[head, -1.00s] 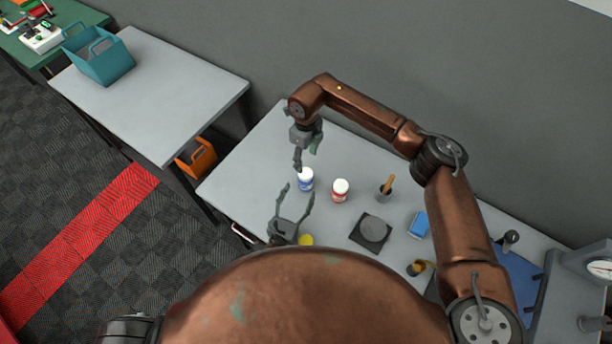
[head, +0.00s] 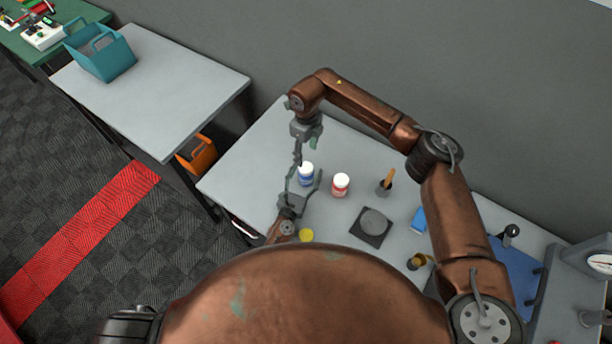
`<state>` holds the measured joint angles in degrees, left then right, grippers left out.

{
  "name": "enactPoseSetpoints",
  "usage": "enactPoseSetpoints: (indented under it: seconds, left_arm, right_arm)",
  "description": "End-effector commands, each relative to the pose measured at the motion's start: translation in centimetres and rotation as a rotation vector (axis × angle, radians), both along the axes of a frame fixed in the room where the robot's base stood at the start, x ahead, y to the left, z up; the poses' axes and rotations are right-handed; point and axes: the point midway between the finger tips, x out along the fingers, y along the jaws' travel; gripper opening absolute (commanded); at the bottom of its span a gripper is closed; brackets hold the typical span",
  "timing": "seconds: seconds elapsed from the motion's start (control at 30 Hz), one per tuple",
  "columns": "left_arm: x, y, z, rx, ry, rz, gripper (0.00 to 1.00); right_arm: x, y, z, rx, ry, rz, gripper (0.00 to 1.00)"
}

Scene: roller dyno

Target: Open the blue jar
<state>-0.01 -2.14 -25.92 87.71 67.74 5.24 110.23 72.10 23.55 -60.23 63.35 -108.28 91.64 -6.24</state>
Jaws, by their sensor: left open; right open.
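The blue jar (head: 306,178), with a white lid, stands upright on the light grey table. My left gripper (head: 304,183) is open at its near side, with one finger to the left of the jar and one to the right. I cannot tell whether the fingers touch it. My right gripper (head: 306,148) is open and points down, just above and behind the jar's lid in the picture. The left gripper partly hides the jar's lower part.
A red jar (head: 340,185) with a white lid stands close to the right. Further right are a pot with a wooden-handled tool (head: 386,184), a dark plate with a round disc (head: 373,224) and a blue block (head: 418,220). A yellow round thing (head: 306,235) lies near the front.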

Motion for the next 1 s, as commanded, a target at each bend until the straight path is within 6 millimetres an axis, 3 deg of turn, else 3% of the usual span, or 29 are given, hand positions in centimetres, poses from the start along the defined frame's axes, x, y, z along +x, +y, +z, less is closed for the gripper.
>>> enactPoseSetpoints:
  seconds: [0.23, 1.0]
  left_arm:
    - [0.02, -0.01, -0.02, 0.0, 0.0, 0.0, 0.6]
    - [-0.01, 0.01, -0.02, 0.001, 0.0, 0.0, 0.07]
  right_arm:
    - [-0.02, 0.0, 0.02, 0.0, 0.0, 0.0, 0.52]
    - [-0.02, 0.0, 0.02, 0.0, 0.0, 0.0, 0.52]
